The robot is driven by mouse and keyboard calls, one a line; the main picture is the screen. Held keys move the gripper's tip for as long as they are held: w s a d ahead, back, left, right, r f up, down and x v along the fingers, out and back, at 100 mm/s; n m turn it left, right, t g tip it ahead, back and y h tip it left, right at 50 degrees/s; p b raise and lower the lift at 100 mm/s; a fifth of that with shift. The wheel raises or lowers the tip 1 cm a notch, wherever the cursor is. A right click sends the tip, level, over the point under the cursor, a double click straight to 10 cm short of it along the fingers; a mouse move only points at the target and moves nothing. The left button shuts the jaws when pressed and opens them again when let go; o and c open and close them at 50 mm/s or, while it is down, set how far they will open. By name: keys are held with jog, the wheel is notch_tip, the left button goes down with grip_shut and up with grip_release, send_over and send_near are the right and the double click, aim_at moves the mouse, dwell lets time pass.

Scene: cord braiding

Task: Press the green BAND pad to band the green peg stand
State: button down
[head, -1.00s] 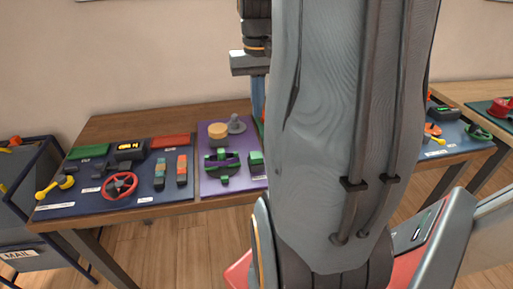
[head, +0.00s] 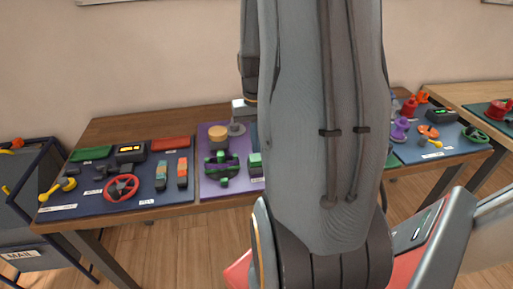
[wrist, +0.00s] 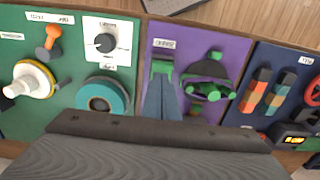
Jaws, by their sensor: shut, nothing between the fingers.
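The green peg stand (head: 221,168), a dark cross-shaped base with green pegs, sits on the purple panel; the wrist view shows it right of my fingers (wrist: 207,90). A green-topped block, apparently the BAND pad (head: 255,160), is right of the stand in the head view. In the wrist view it is the green piece (wrist: 162,66) just beyond my fingertips. My gripper (wrist: 162,84) is shut and empty, its blue-grey fingers pointing at this block. I cannot tell whether they touch it. In the head view my arm hides part of the gripper and panel.
The purple panel (wrist: 190,47) lies between a green panel (wrist: 66,90) with a teal ring and knobs, and a blue panel (head: 110,198) with a red wheel and coloured blocks. A tan round piece (head: 218,132) stands behind the peg stand. More coloured parts lie at the right.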

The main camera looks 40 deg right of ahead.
aim_at(256, 158)
jog(key=shift+f, duration=1.2)
notch_tip(256, 158, down, 2)
jog(key=shift+r+p, duration=0.5)
jog(key=shift+r, duration=0.05)
notch_tip(256, 158, up, 13)
jog(key=shift+p, duration=0.4)
